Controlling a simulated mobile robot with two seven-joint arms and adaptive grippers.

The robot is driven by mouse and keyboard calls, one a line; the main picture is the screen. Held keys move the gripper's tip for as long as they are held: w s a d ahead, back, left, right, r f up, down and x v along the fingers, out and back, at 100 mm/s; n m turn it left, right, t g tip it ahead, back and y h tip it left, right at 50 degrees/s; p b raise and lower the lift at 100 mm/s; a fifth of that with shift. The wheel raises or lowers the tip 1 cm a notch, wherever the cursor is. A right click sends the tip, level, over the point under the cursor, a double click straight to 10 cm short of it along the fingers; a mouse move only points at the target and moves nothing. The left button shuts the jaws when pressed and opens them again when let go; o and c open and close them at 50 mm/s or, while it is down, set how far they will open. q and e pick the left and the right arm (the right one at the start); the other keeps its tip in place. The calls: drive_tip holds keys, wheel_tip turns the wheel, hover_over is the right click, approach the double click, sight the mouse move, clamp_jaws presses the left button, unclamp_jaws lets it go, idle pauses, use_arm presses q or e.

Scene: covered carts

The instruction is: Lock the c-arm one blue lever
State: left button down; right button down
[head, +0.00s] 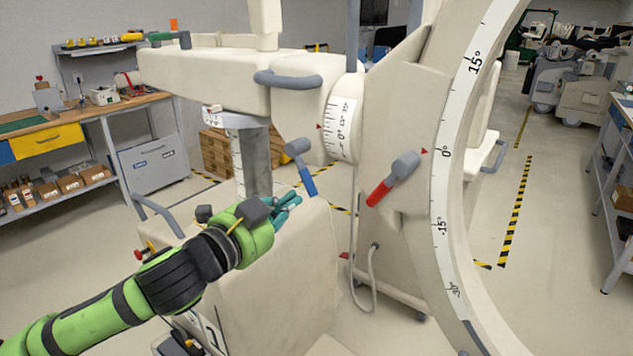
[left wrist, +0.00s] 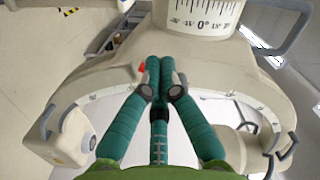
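The blue lever (head: 308,181) hangs from a grey hub (head: 298,147) on the cream C-arm body, beside the angle scale. Its handle points down and slightly right. My left gripper (head: 291,204), with teal fingers, is just below and left of the handle's lower end and looks apart from it. In the left wrist view the fingers of my left gripper (left wrist: 160,64) come together at the tips, with nothing seen between them. I cannot make out the blue lever in that view. My right gripper is not in view.
A red lever (head: 378,193) on a grey hub is on the C-arm to the right. The large C-arm ring (head: 443,190) stands beyond it. A cream base block (head: 285,290) is below my left gripper. A workbench (head: 95,110) stands at the left; open floor lies at the right.

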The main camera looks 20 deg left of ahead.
sight(311, 183)
use_arm(q)
drive_tip(key=shift+s+d+r, duration=0.2)
drive_tip(key=shift+s+r, duration=0.1)
drive_tip(key=shift+s, duration=0.05)
drive_tip(key=w+p, duration=0.1)
drive_tip(key=w, duration=0.2)
drive_tip(key=w+f+p, duration=0.1)
drive_tip(key=w+p, duration=0.1)
drive_tip(key=w, duration=0.2)
drive_tip(key=w+f+p, duration=0.1)
drive_tip(key=w+p, duration=0.1)
drive_tip(key=w, duration=0.2)
drive_tip(key=shift+w+f, duration=0.1)
drive_tip(key=shift+w, duration=0.15)
